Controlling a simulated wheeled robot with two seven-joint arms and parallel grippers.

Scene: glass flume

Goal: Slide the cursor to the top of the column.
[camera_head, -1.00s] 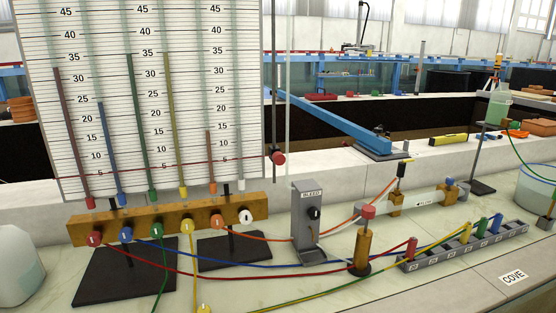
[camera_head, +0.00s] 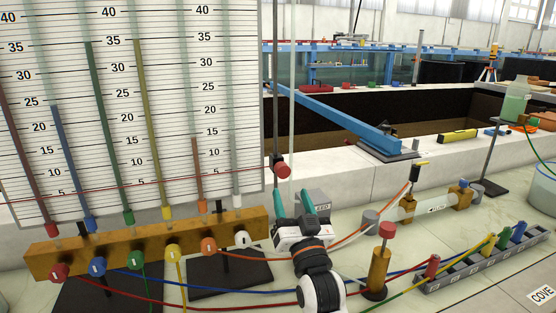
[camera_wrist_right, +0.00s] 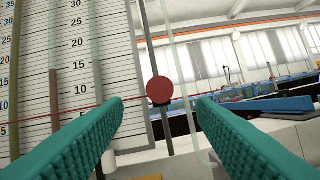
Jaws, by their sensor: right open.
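The cursor is a red knob (camera_head: 282,170) on a dark vertical rod (camera_head: 275,95) at the right edge of the manometer board (camera_head: 200,100). A thin red line (camera_head: 130,188) runs from it across the board near the bottom of the scale. My right gripper (camera_head: 294,204) is just below the knob, fingers pointing up, open and empty. In the right wrist view the red knob (camera_wrist_right: 160,90) shows ahead, between the two teal fingers (camera_wrist_right: 160,118) and apart from both. My left gripper is not in view.
A brass manifold (camera_head: 150,243) with numbered knobs and several coloured tubes stands below the board. A grey bleed block (camera_head: 318,200) is partly hidden behind my right gripper. A clear tube (camera_head: 293,90) stands right of the rod. A brass post with red cap (camera_head: 387,231) is further right.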

